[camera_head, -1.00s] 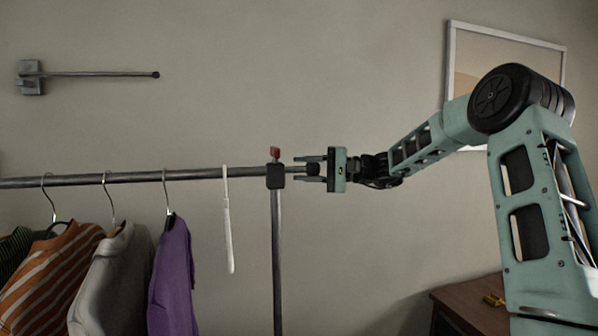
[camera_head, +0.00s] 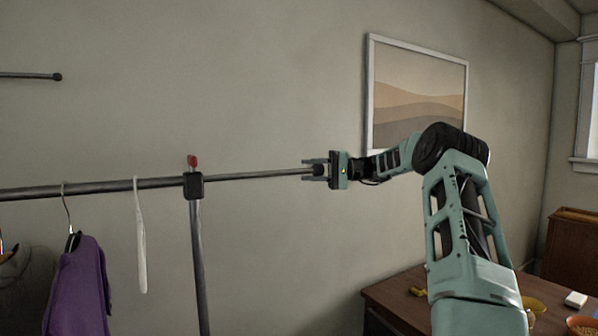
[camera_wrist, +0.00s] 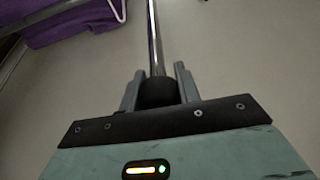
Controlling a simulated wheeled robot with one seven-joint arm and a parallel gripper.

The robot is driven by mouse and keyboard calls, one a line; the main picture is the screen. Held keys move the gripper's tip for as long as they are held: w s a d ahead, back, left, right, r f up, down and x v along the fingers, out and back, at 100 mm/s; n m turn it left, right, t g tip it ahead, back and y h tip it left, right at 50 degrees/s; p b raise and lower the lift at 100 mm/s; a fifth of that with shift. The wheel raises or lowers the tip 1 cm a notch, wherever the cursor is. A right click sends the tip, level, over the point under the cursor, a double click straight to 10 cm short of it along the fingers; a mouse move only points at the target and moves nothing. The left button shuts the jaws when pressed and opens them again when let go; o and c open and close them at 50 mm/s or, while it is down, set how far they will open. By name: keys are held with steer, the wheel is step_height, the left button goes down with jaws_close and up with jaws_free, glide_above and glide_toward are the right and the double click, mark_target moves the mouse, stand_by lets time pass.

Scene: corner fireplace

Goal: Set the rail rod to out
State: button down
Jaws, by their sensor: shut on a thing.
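The rail rod (camera_head: 262,175) is a thin metal bar that sticks out to the right from the black bracket (camera_head: 193,186) at the end of the thicker clothes rail. A red knob (camera_head: 192,161) stands on top of the bracket. My gripper (camera_head: 315,170) is shut on the dark cap at the rod's right end. In the wrist view the rod (camera_wrist: 153,45) runs away from my gripper (camera_wrist: 159,85), with its dark end cap (camera_wrist: 158,93) between the two fingers.
A purple garment (camera_head: 78,290) and a white strap-like thing (camera_head: 140,235) hang from the rail (camera_head: 100,187). A framed picture (camera_head: 420,88) hangs on the wall behind my arm. A wooden table (camera_head: 395,296) with small objects stands at the lower right. A wall rod (camera_head: 30,75) is at the upper left.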

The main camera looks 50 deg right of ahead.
steer(key=shift+s+d, duration=0.15)
steer(key=shift+d, duration=0.25)
steer(key=c, duration=1)
jaws_free()
steer(key=shift+d, duration=0.2)
steer(key=shift+a, duration=0.1)
steer(key=b+v, duration=0.3)
steer(key=v, duration=1.4)
steer(key=shift+d, duration=0.2)
steer(key=shift+s, duration=0.15)
